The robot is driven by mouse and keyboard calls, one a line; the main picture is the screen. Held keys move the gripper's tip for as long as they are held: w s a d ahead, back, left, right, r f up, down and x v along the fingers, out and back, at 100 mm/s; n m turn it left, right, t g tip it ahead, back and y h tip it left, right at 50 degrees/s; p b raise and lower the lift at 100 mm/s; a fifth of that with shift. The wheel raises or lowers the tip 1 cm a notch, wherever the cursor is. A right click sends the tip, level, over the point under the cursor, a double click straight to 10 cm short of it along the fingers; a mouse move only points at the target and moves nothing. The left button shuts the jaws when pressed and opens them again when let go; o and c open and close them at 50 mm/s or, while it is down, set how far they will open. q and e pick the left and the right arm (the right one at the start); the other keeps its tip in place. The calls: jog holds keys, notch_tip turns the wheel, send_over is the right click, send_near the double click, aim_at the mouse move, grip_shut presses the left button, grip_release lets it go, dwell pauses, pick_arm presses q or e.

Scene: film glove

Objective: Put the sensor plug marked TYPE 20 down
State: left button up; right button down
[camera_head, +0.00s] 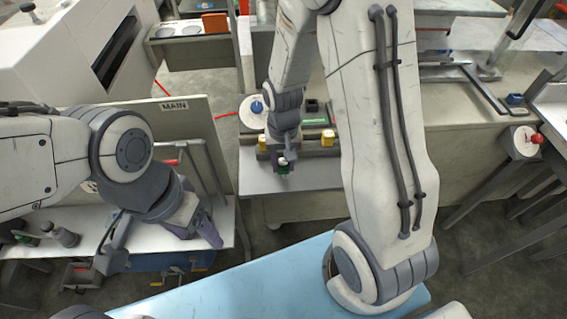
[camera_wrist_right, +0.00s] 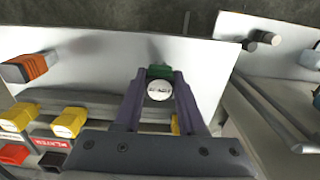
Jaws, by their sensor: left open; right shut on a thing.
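The sensor plug (camera_head: 283,168) has a green base and a round white top. In the right wrist view the plug (camera_wrist_right: 160,90) sits between the two purple-grey fingers, its white top facing the camera; the dark print on it is too small to read surely. My right gripper (camera_head: 283,163) is shut on it, over the pale shelf (camera_head: 265,182) in front of the yellow parts. I cannot tell whether the plug touches the shelf. My left gripper (camera_head: 160,243) is open and empty at the left bench, its fingers wide apart.
Yellow blocks (camera_wrist_right: 68,122), a red socket (camera_wrist_right: 12,153) and an orange block (camera_wrist_right: 25,67) stand beside the right gripper. A dark cylinder (camera_head: 65,235) stands on the left bench. Bare shelf surrounds the plug.

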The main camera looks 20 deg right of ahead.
aim_at(283, 162)
jog(key=shift+f, duration=0.25)
jog(key=shift+f, duration=0.15)
jog(key=c, duration=0.5)
grip_release()
notch_tip(283, 162, up, 12)
jog(key=s+a+r+n, duration=0.2)
jog(key=s+a+n, duration=0.3)
jog(key=s, duration=0.4)
jog(key=s+a+r+n+y, duration=0.1)
jog(key=s+a+r+n, duration=0.1)
jog(key=s+a+n, duration=0.3)
jog(key=s+a, duration=0.2)
jog(key=s, duration=0.2)
jog(key=shift+a+r+n+p, duration=0.2)
jog(key=shift+n+p, duration=0.1)
